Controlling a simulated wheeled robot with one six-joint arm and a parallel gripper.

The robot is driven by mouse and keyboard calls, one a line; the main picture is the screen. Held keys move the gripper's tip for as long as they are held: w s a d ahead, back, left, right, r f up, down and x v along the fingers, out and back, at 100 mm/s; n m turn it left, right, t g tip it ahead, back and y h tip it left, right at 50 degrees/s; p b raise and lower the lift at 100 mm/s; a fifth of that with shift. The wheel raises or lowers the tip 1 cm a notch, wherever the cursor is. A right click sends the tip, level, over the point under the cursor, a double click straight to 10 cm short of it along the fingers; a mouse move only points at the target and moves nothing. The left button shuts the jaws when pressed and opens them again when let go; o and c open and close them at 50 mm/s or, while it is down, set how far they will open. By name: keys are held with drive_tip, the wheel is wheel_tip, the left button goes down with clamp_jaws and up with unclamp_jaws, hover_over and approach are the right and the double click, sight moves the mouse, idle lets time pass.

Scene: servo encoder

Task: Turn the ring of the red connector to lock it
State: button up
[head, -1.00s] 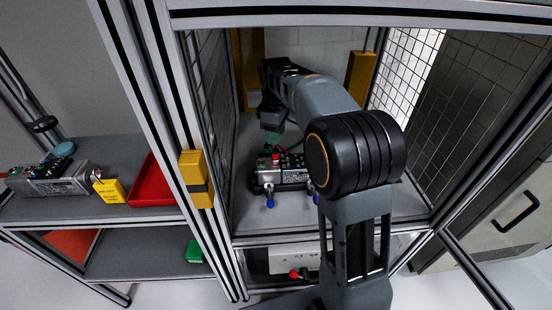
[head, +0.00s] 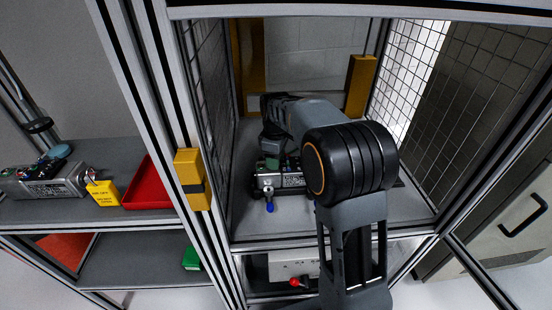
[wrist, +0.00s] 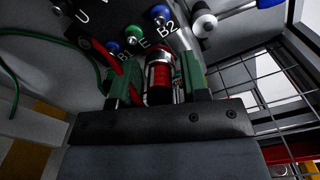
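The red connector (wrist: 159,76), with a silver ring-like band, stands between my gripper's two green fingers in the wrist view. My gripper (wrist: 160,82) is open around it, with a narrow gap seeming to show on each side; contact is not clear. In the head view my gripper (head: 271,164) is over the grey servo unit (head: 292,181) inside the cage, and my arm hides the red connector and the unit's right part.
A green cable (wrist: 50,67) curves at left. Cage posts and mesh (head: 207,100) flank the arm. A red tray (head: 148,185) lies on the left shelf.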

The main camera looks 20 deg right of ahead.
drive_tip(key=c, duration=0.6)
drive_tip(key=shift+r+m+p, duration=0.2)
drive_tip(key=shift+m+p, duration=0.1)
drive_tip(key=shift+p, duration=0.2)
drive_tip(key=shift+c, duration=0.2)
drive_tip(key=shift+f+m, duration=0.2)
drive_tip(key=shift+m, duration=0.2)
drive_tip(key=o, duration=0.6)
drive_tip(key=shift+o, duration=0.2)
wheel_tip(320, 180, up, 14)
drive_tip(key=p, duration=0.4)
